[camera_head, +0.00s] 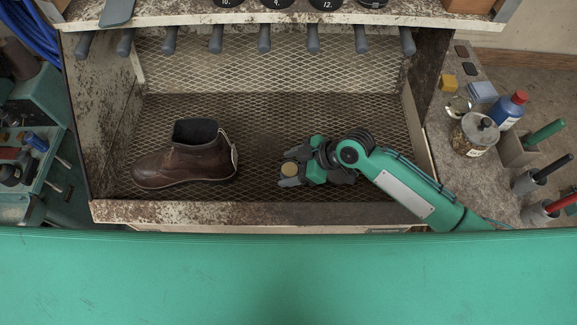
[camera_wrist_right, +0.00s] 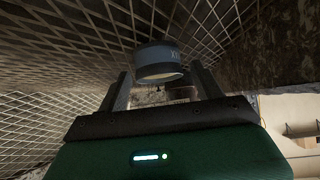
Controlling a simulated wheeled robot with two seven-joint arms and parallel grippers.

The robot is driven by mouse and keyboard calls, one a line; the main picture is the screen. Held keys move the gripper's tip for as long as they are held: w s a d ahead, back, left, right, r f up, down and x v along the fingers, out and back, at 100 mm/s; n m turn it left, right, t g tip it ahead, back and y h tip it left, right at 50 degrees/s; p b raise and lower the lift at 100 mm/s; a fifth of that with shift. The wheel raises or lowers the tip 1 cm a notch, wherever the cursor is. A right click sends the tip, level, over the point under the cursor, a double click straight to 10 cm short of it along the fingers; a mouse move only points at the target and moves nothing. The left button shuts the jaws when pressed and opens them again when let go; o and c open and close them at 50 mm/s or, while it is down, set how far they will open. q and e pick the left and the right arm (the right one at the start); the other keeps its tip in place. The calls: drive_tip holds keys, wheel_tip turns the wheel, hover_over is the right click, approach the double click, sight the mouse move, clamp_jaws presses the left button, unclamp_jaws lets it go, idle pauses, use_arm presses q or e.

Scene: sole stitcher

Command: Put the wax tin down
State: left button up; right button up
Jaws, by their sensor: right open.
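The wax tin (camera_head: 291,169), small and round with a tan top in the head view, sits on the mesh floor of the bay between the fingers of my right gripper (camera_head: 291,171). In the right wrist view the tin (camera_wrist_right: 158,58) shows a blue-grey side with partly readable lettering. It is between and slightly beyond the fingertips (camera_wrist_right: 160,82). The fingers are open, with a gap on each side of the tin. My left gripper is not in view.
A brown boot (camera_head: 186,158) stands on the mesh left of the gripper. The bay has a raised rusty front lip (camera_head: 250,212). A side shelf at right holds a glass jar (camera_head: 474,134), a blue bottle (camera_head: 510,110) and handled tools. Mesh between boot and gripper is clear.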

drive_tip(key=b+v, duration=0.2)
drive_tip(key=v, duration=0.9)
drive_tip(key=shift+d, duration=0.1)
